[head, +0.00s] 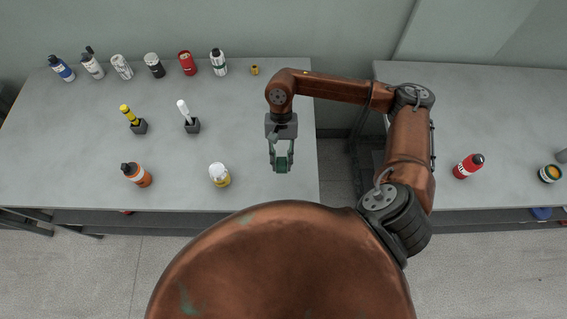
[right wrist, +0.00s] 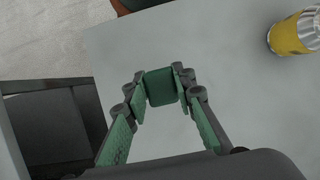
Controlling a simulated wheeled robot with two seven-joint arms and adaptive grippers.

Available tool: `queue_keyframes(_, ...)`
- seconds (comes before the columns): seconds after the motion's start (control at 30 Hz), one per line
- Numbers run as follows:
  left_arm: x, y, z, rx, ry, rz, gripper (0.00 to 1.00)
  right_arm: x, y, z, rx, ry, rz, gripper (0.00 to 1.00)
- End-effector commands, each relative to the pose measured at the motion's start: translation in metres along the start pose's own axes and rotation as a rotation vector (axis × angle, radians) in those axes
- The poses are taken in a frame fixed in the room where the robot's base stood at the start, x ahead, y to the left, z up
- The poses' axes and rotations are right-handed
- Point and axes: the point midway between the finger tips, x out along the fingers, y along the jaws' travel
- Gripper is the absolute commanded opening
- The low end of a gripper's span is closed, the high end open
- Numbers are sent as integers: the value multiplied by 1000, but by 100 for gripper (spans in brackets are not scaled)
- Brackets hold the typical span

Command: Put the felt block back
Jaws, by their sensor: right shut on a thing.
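The felt block is a small dark green block (right wrist: 160,88), held between the fingertips of my right gripper (right wrist: 159,84) in the right wrist view. In the head view the right gripper (head: 281,162) points down near the right edge of the left table, with the block (head: 282,164) at its tips. The gripper is shut on the block. I cannot tell for sure whether the block touches the table top or hangs above it. My left gripper is not in view.
The left table (head: 90,165) carries a back row of bottles and cans, a small yellow piece (head: 255,70), two dark holders (head: 192,126) with a yellow and a white tool, an orange bottle (head: 136,175) and a yellow-white jar (head: 219,175). A gap separates the right table (head: 500,110), with a red bottle (head: 468,166).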

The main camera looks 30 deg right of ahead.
Motion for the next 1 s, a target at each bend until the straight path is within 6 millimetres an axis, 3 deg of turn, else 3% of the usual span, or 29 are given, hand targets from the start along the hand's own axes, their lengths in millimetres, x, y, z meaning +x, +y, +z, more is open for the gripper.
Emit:
queue_keyframes(0.27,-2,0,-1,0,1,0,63,10,4,-18,1,-2,0,4)
queue_keyframes(0.5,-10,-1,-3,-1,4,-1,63,37,4,-32,-1,-2,1,4)
queue_keyframes(0.9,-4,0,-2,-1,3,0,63,44,4,-35,-1,-1,1,4)
queue_keyframes(0.93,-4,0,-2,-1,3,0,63,43,4,-34,-1,-1,1,25)
queue_keyframes(1.0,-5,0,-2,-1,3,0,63,42,4,-34,-1,0,1,30)
